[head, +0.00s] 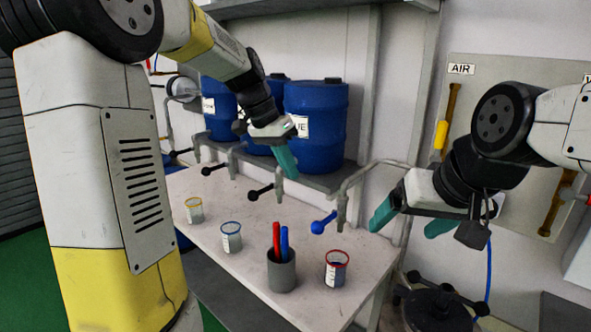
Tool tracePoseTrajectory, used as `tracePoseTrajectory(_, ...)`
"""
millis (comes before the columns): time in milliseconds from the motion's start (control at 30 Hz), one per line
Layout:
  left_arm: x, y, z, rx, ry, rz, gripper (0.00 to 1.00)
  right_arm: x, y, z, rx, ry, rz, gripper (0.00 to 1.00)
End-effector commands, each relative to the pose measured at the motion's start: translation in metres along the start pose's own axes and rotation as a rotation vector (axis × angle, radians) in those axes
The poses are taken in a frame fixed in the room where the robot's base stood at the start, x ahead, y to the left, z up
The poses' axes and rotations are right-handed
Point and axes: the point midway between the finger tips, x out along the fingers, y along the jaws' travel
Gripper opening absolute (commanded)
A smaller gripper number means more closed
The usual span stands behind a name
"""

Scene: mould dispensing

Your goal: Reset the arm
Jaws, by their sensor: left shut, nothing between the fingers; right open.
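My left gripper (287,163) is shut and empty. Its teal fingers point down above the back of the white table, in front of the blue barrels. My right gripper (408,222) is open and empty, with its two teal fingers apart, to the right of the table near the wall. Both grippers are clear of the cups on the table.
On the white table (300,306) stand a yellow-rimmed cup (194,211), a blue-rimmed cup (231,237), a red-rimmed cup (336,268) and a grey holder (281,272) with red and blue sticks.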

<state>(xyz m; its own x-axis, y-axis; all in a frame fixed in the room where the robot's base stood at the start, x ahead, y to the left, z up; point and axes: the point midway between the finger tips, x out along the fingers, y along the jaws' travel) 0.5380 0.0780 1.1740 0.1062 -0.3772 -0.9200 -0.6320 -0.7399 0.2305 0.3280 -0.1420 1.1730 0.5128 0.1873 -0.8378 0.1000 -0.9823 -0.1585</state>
Motion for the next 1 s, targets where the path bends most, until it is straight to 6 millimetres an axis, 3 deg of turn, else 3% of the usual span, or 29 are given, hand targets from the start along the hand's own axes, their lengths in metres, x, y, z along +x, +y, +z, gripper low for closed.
tracePoseTrajectory(333,0.000,0.000,0.000,-0.001,0.000,-0.001,0.00,0.000,0.000,0.000,0.000,0.000,0.000,0.83)
tracePoseTrajectory(467,-0.009,0.005,0.009,-0.024,0.013,-0.022,0.00,0.000,0.000,0.000,0.000,0.000,0.000,0.83)
tracePoseTrajectory(567,-0.023,0.017,0.029,-0.078,0.038,-0.064,0.00,0.000,0.000,0.000,0.000,0.000,0.000,0.83)
tracePoseTrajectory(733,-0.048,0.043,0.084,-0.219,0.115,-0.163,0.00,0.000,0.000,0.000,0.000,0.000,0.000,0.83)
tracePoseTrajectory(1000,-0.053,0.075,0.165,-0.422,0.264,-0.283,0.00,0.000,0.000,0.000,0.000,0.000,0.000,0.83)
